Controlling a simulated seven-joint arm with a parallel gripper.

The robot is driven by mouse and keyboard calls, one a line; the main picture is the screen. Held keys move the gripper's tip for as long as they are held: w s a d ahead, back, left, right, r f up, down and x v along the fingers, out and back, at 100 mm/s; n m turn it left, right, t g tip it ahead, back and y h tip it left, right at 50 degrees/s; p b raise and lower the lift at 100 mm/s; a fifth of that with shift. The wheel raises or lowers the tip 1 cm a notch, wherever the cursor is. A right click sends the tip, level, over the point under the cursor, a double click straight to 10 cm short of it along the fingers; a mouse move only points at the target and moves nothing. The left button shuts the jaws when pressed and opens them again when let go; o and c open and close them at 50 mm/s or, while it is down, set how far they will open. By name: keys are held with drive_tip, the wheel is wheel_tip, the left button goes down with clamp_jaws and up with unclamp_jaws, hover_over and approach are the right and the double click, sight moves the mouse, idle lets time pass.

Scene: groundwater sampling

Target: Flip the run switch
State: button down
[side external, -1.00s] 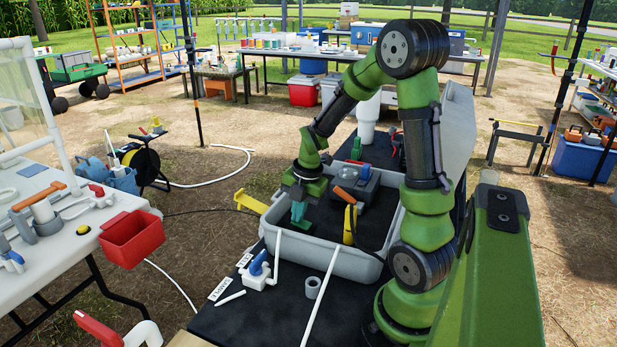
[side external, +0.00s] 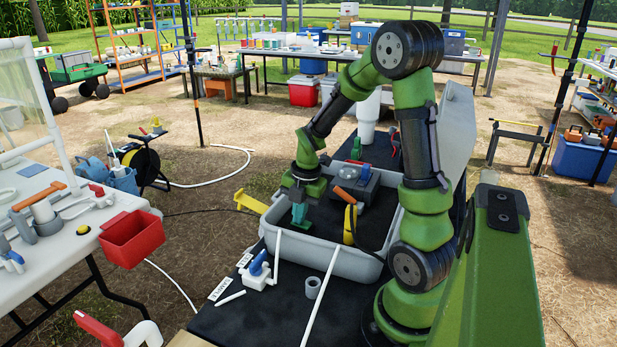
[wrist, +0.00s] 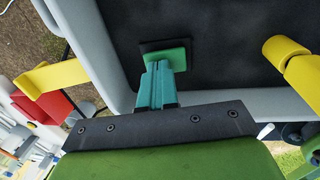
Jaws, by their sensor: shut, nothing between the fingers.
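A green piece on a small black base (wrist: 150,47), which looks like the run switch (wrist: 180,57), is on the dark floor of the grey tub. My gripper (wrist: 160,75) has teal fingers, shut together and empty. In the wrist view their tips overlap the near edge of the green piece; I cannot tell whether they touch it. In the side view my gripper (side external: 299,213) points down inside the near left part of the tub (side external: 335,262). The switch's tilt is not clear, and the fingers cover part of it.
A yellow post (side external: 350,222) stands in the tub to the right of my gripper. A yellow bracket (side external: 250,203) sticks out at the tub's left rim. A grey box with a round clear top (side external: 349,174) is behind. A blue-handled valve (side external: 258,266) and white pipes are in front.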

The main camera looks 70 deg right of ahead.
sight(309, 226)
drive_tip(key=shift+s+f, duration=0.1)
drive_tip(key=shift+s, duration=0.55)
drive_tip(key=shift+r, duration=0.25)
wheel_tip(309, 226, up, 13)
drive_tip(key=s, duration=0.2)
drive_tip(key=shift+s+r, duration=0.15)
drive_tip(key=shift+s, duration=0.15)
drive_tip(key=shift+w+d+r+t, duration=0.1)
drive_tip(key=shift+w+t, duration=0.05)
drive_tip(key=shift+w, duration=0.25)
drive_tip(key=shift+w+d+r+t, duration=0.1)
drive_tip(key=shift+w+t, duration=0.05)
drive_tip(key=shift+w, duration=0.2)
